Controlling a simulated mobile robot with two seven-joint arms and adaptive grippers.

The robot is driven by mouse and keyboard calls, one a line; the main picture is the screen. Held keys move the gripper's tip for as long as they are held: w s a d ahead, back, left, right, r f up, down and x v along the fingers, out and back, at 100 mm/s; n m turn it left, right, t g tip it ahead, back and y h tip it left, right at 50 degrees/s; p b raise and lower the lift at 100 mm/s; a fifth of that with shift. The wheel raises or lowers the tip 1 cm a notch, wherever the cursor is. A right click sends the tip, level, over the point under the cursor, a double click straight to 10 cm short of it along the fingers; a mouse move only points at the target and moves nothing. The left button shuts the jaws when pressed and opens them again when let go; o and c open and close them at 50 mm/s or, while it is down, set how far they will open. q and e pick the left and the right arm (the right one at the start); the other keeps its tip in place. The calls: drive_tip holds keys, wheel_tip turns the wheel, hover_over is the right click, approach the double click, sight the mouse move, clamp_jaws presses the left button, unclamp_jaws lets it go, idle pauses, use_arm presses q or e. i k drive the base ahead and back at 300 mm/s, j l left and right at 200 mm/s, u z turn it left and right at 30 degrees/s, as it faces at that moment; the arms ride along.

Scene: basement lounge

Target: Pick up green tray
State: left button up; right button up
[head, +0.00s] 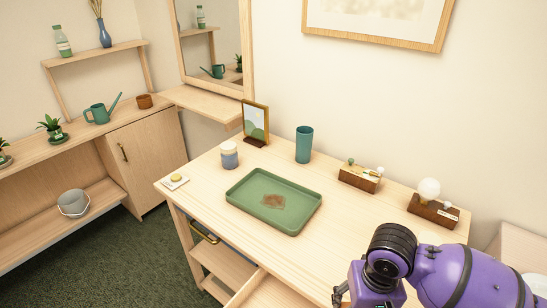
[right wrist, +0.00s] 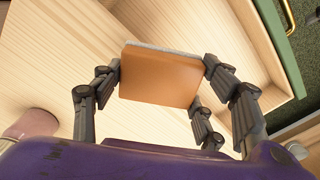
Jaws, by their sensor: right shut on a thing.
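The green tray (head: 245,190) lies flat on the light wooden table in the head view, with a brown patch (head: 272,201) on its bottom. My right gripper (head: 340,296) is at the bottom edge of the head view, in front of and to the right of the tray and apart from it. In the right wrist view its fingers (right wrist: 162,85) are shut on an orange-brown block (right wrist: 160,78) with a grey far edge. The block's underside is hidden. My left gripper is not in view.
A blue-and-white jar (head: 229,155), picture frame (head: 256,124), teal cup (head: 304,145), wooden holder (head: 360,179) and bulb lamp (head: 429,190) stand behind the tray. A small dish (head: 174,182) sits at the left corner. The tabletop right of the tray is clear.

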sight(281, 203)
drive_tip(key=i+j+z, duration=0.15)
drive_tip(key=j, duration=0.35)
drive_tip(key=i+j+z, duration=0.2)
drive_tip(key=j, duration=0.3)
drive_tip(key=i+j+z, duration=0.15)
drive_tip(key=j, duration=0.35)
drive_tip(key=j+z, duration=0.15)
drive_tip(key=j, duration=0.4)
drive_tip(key=i+j+z, duration=0.2)
drive_tip(key=j, duration=0.35)
drive_tip(key=k, duration=0.1)
